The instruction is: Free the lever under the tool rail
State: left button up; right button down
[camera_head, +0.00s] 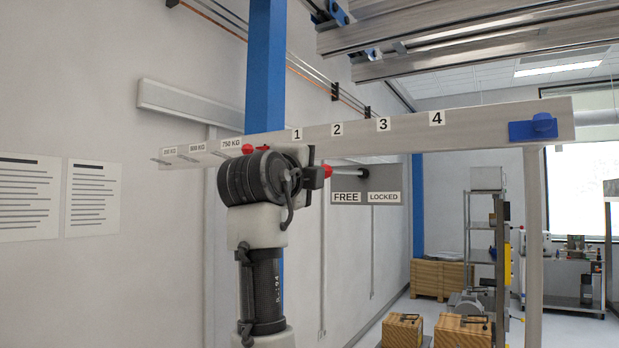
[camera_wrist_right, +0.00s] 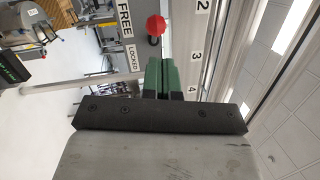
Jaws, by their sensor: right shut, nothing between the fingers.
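The tool rail (camera_head: 360,133) runs across the head view, with labels 1 to 4. Under it is a grey plate (camera_head: 385,184) marked FREE on the left and LOCKED on the right. The lever (camera_head: 347,173) is a pale rod with a red knob (camera_head: 327,171); its dark base is by the plate. In the right wrist view the knob (camera_wrist_right: 156,25) is just beyond the green fingertips of my right gripper (camera_wrist_right: 165,62). That gripper is shut and empty; I cannot tell whether it touches the knob. My right arm covers part of the rail. My left gripper is out of view.
A blue post (camera_head: 265,70) stands behind my arm. A blue piece (camera_head: 533,128) is on the rail's right end, above a pale upright (camera_head: 534,230). Wooden crates (camera_head: 462,328) and a shelf rack (camera_head: 482,240) stand on the floor beyond.

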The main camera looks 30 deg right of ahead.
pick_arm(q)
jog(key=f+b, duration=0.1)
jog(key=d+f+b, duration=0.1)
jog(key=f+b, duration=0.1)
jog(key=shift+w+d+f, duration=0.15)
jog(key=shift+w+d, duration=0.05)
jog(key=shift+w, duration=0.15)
pick_arm(e)
jog(key=s+a+f, duration=0.1)
jog(key=a, duration=0.5)
jog(key=shift+s+a+f, duration=0.15)
jog(key=shift+a+f, duration=0.15)
jog(key=shift+f, duration=0.1)
jog(key=shift+a, duration=0.1)
